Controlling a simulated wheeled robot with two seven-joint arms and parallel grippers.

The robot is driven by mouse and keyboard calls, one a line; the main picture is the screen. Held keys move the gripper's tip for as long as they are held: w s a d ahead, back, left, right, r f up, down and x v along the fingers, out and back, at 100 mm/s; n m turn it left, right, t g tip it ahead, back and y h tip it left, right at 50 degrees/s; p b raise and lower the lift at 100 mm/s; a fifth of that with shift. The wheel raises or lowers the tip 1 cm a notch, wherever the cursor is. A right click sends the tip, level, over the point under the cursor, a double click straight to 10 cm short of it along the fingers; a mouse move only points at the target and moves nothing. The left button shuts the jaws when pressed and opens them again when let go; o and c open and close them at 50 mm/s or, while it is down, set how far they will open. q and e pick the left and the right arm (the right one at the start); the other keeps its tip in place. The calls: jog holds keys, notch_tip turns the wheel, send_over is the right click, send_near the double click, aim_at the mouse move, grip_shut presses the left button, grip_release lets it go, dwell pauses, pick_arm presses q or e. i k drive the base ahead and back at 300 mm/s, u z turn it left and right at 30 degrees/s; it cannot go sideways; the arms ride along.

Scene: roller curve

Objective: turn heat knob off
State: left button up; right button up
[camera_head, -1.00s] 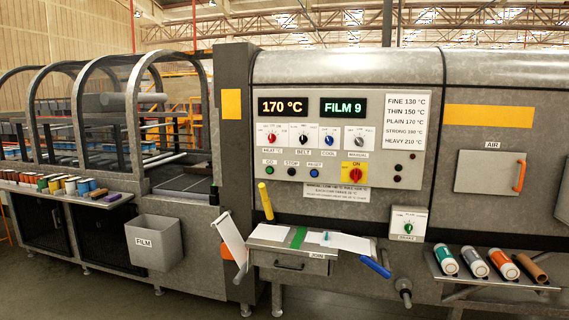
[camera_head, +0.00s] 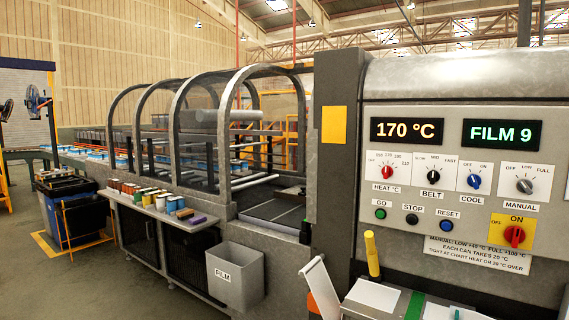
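A red main switch (camera_head: 514,235) sits on a yellow plate marked ON and OFF. Neither of my grippers is in view.
A FILM bin (camera_head: 234,276) hangs left of the panel. A yellow handle (camera_head: 371,254) and a white lever (camera_head: 319,288) stand below the panel. Open floor (camera_head: 75,285) is at lower left.

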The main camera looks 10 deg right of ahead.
aim_at(386, 172)
jog(key=u, duration=0.4)
jog(key=i, duration=2.25)
jog(key=z, duration=0.75)
jog(key=i, duration=1.25)
jog(key=z, duration=1.25)
